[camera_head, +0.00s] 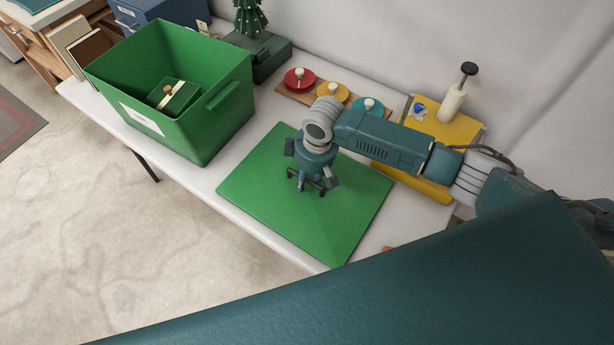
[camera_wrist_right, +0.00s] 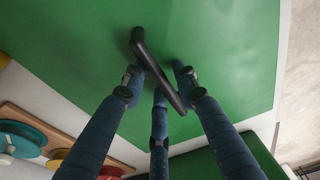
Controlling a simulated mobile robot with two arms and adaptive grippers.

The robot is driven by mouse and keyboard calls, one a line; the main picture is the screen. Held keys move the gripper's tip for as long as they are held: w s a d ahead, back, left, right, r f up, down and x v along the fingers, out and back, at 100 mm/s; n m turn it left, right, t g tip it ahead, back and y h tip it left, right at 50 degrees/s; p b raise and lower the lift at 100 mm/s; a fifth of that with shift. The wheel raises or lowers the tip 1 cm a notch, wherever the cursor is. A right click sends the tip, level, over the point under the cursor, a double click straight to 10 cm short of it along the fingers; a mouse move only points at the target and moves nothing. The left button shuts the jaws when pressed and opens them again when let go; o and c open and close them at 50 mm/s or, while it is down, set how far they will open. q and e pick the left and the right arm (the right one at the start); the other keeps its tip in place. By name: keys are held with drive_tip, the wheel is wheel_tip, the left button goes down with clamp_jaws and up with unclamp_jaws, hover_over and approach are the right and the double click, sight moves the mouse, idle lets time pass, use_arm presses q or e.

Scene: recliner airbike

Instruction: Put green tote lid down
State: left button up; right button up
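The green tote lid (camera_head: 262,193) looks flat on the white table, close to the front edge. Its black bar handle (camera_wrist_right: 160,72) shows in the right wrist view, running diagonally across the lid (camera_wrist_right: 225,45). My right gripper (camera_head: 312,186) points down over the middle of the lid, at the handle. In the wrist view its three fingers (camera_wrist_right: 158,85) are spread around the handle, with gaps, and look open; contact is hard to tell. The open green tote (camera_head: 215,125) stands left of the lid with a small green box (camera_head: 177,97) inside. My left gripper is not in view.
Behind the lid is a wooden board with red (camera_head: 299,80), yellow (camera_head: 333,92) and teal (camera_head: 367,106) knobbed discs. A yellow case (camera_head: 483,128) with a white pump-like cylinder (camera_head: 452,102) stands at the right. A green tree (camera_head: 250,17) is behind the tote.

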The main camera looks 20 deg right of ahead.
wheel_tip(320, 180, up, 12)
drive_tip(key=s+d, duration=0.1)
drive_tip(key=shift+s+b, duration=0.2)
drive_tip(key=shift+b, duration=0.15)
idle(0.8)
